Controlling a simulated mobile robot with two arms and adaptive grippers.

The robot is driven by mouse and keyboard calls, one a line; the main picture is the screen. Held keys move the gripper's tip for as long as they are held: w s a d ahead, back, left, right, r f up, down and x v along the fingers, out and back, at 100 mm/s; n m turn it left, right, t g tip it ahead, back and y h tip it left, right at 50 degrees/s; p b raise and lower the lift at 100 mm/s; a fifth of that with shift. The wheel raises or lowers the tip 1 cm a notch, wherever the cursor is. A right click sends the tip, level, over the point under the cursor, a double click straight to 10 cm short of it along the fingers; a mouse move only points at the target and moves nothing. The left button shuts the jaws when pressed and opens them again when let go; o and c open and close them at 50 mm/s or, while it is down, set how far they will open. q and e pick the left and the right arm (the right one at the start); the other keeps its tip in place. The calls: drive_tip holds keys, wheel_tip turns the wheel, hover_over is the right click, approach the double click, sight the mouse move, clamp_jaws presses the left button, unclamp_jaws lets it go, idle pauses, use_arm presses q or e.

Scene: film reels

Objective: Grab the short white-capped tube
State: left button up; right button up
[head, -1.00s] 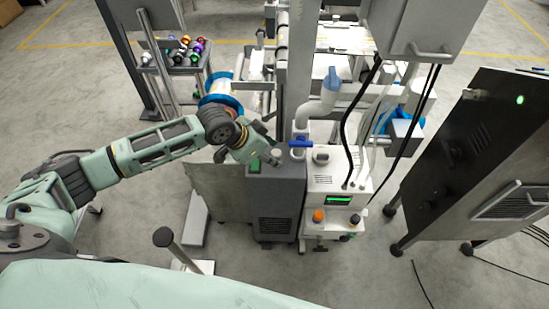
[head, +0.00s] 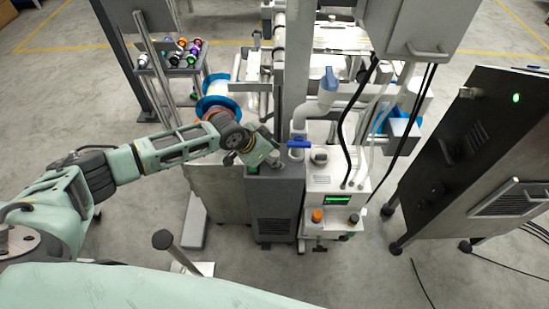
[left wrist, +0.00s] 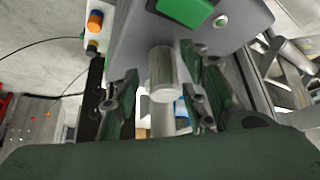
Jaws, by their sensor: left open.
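A short tube (left wrist: 162,72) with a grey ribbed side and a whitish round end stands out from the grey machine housing (left wrist: 130,45) in the left wrist view. My left gripper (left wrist: 163,103) is open, with one dark green finger on either side of the tube. Clear gaps show between the tube and both fingers, so it is not gripped. In the head view my left gripper (head: 268,150) is over the top of the grey housing (head: 275,202), and it hides the tube there. My right gripper is not in view.
A green button (left wrist: 188,10) sits beside the tube on the housing. A blue-handled valve (head: 299,144) and a white unit with a green display (head: 337,200) stand just right of my gripper. A blue-rimmed reel (head: 214,105) is behind my left wrist.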

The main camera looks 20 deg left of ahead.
use_arm(q)
clamp_jaws()
drive_tip(key=shift+r, duration=0.1)
idle(0.3)
